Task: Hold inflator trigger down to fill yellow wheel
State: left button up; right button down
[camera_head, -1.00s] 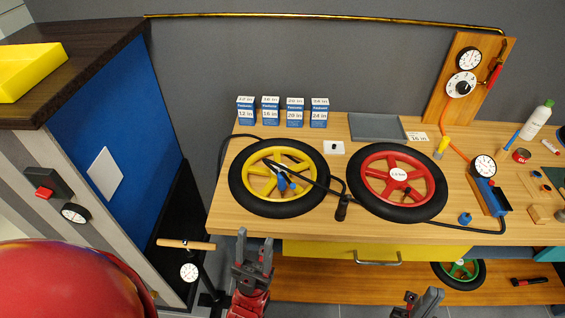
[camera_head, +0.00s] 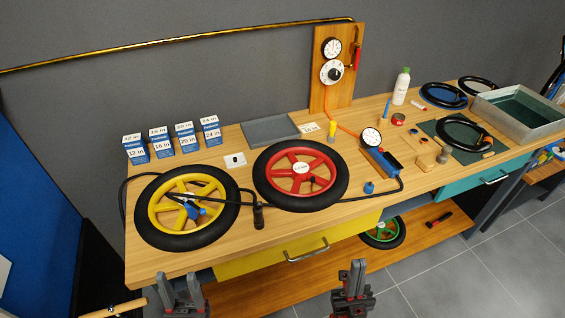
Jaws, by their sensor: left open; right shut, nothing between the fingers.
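The yellow wheel (camera_head: 157,222) with a black tire lies flat at the left end of the wooden workbench. A blue piece (camera_head: 193,210) sits among its spokes near the hub, and a black hose (camera_head: 232,204) runs from there to the right. The inflator (camera_head: 381,161), blue with a round white gauge (camera_head: 371,137), lies on the bench right of the red wheel; its trigger is too small to make out. My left gripper (camera_head: 182,279) is open and empty in front of the bench, below the yellow wheel. My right gripper (camera_head: 351,274) is shut and empty in front of the bench, away from the inflator.
The red wheel (camera_head: 337,178) lies between the yellow wheel and the inflator. A dark pump-like piece (camera_head: 258,216) stands between the wheels. A drawer handle (camera_head: 307,252) juts from the front.

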aim_at(386, 154)
jog(key=i+l+z, duration=0.1)
jog(key=l, duration=0.3)
jog(key=i+l+z, duration=0.15)
jog(key=l, duration=0.25)
jog(key=i+l+z, duration=0.1)
jog(key=l, duration=0.25)
jog(key=i+l+z, duration=0.15)
jog(key=l, duration=0.25)
jog(key=i+l+z, duration=0.1)
jog(key=l, duration=0.25)
